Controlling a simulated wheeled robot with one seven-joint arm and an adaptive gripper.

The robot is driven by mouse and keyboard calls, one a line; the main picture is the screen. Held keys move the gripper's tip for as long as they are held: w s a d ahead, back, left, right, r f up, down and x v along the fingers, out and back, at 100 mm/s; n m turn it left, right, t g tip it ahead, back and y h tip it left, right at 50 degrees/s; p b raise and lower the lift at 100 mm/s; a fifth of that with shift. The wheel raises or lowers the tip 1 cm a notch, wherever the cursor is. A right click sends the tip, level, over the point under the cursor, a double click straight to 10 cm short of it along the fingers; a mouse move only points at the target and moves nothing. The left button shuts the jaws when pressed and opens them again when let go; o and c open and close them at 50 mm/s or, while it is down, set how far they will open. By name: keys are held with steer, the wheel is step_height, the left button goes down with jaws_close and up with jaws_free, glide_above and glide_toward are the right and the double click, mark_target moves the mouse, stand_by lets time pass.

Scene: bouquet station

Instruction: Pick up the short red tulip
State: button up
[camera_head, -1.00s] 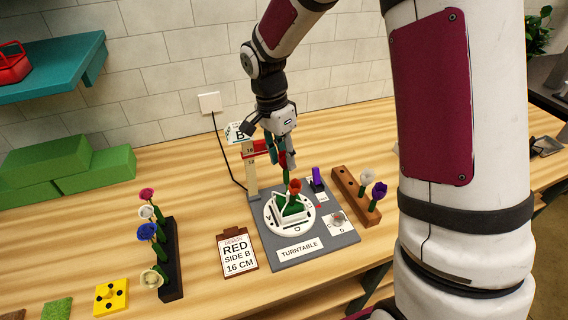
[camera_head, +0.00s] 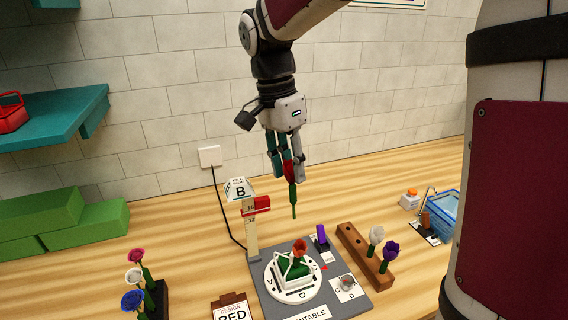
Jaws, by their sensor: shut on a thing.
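My gripper (camera_head: 286,172) is shut on a red tulip (camera_head: 290,171). Its red head is between the fingers and its green stem hangs straight down, in the air above the back of the turntable station. Another red tulip (camera_head: 299,247) stands in the green and white holder on the white turntable (camera_head: 276,293). I cannot tell from the picture how the lengths of the two stems compare.
A height post (camera_head: 250,232) with a red marker and a "B" sign stands left of the turntable. A wooden block (camera_head: 352,243) with white and purple flowers is at right, a dark rack (camera_head: 160,297) with several flowers at left. A blue bin (camera_head: 446,207) stands far right.

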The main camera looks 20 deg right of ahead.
steer(key=s, duration=1)
steer(key=shift+s+b, duration=0.15)
steer(key=shift+b, duration=0.2)
